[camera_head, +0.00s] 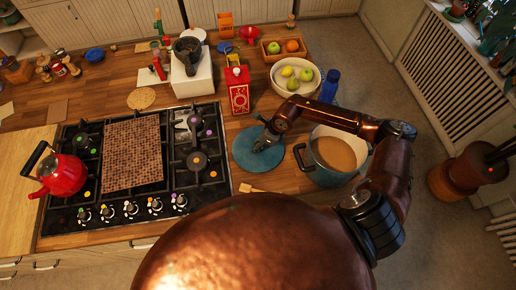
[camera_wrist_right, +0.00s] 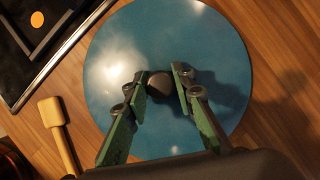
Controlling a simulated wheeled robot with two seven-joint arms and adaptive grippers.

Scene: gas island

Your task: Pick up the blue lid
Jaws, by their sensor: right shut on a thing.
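The blue lid (camera_head: 246,157) is a round disc between the stove and the pot in the head view. It fills much of the right wrist view (camera_wrist_right: 205,50), with a dark knob (camera_wrist_right: 158,83) at its middle. My right gripper (camera_head: 266,140) is over the lid, its green-sided fingers (camera_wrist_right: 160,88) shut around the knob. I cannot tell whether the lid touches the counter or is slightly raised. The blue pot (camera_head: 325,176) stands uncovered just right of the lid, with brown liquid inside. My left gripper is not in view.
The black stove (camera_head: 222,180) lies left of the lid, with a red kettle (camera_head: 62,174) at its far left. A wooden utensil (camera_head: 250,188) lies below the lid. A red box (camera_head: 237,92), fruit bowl (camera_head: 294,76) and blue bottle (camera_head: 330,86) stand behind.

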